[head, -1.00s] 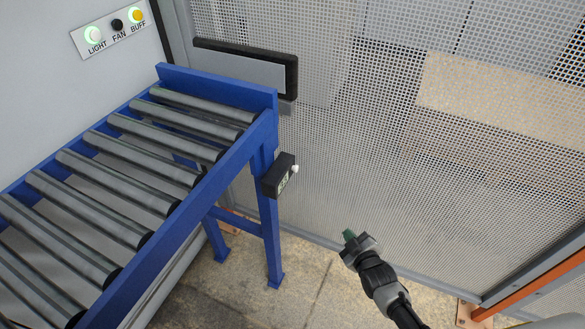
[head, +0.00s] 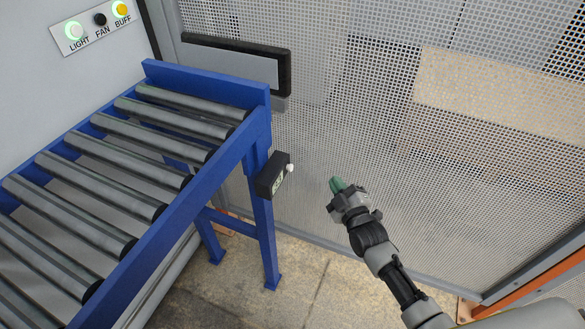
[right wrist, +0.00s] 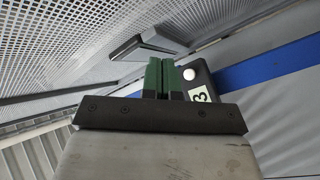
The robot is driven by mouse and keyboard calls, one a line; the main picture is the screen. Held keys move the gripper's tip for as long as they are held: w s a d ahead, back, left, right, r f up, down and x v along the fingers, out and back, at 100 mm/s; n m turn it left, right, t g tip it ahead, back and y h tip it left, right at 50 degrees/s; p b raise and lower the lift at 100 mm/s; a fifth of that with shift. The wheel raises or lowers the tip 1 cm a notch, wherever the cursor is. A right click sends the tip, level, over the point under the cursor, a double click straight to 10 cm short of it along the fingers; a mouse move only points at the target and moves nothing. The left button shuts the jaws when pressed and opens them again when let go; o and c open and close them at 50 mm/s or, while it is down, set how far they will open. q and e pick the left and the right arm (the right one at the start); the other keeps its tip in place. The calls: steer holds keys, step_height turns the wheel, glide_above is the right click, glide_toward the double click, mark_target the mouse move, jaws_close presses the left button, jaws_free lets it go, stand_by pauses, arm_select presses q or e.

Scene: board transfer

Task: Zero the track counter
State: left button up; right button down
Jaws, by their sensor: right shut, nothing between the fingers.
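The track counter (head: 271,175) is a small black box on the end leg of the blue roller track. It has a pale display and a white round knob (head: 290,168) on its right side. My right gripper (head: 336,184), with green fingertips, is shut and empty. It is to the right of the knob with a clear gap. In the right wrist view the shut fingers (right wrist: 158,78) partly cover the counter (right wrist: 204,84), whose white knob (right wrist: 189,74) shows just right of the fingertips. A digit like a 3 shows on its display. My left gripper is out of view.
The blue roller track (head: 190,205) fills the left. A panel with LIGHT, FAN and BUFF buttons (head: 98,22) is at top left. A perforated mesh wall (head: 400,150) stands behind, with an orange post at lower right. The space between gripper and counter is clear.

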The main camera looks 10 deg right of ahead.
mark_target(290, 168)
steer(key=w+a+b, duration=0.2)
steer(key=w+a, duration=0.2)
steer(key=a, duration=0.3)
steer(key=shift+w, duration=0.35)
stand_by(1.8)
steer(key=shift+w+a, duration=0.25)
steer(key=shift+a, duration=0.1)
steer(key=shift+w+a, duration=0.25)
steer(key=shift+a, duration=0.1)
stand_by(0.8)
steer(key=shift+s+d, duration=0.5)
steer(key=shift+d, duration=0.15)
steer(key=shift+d, duration=0.1)
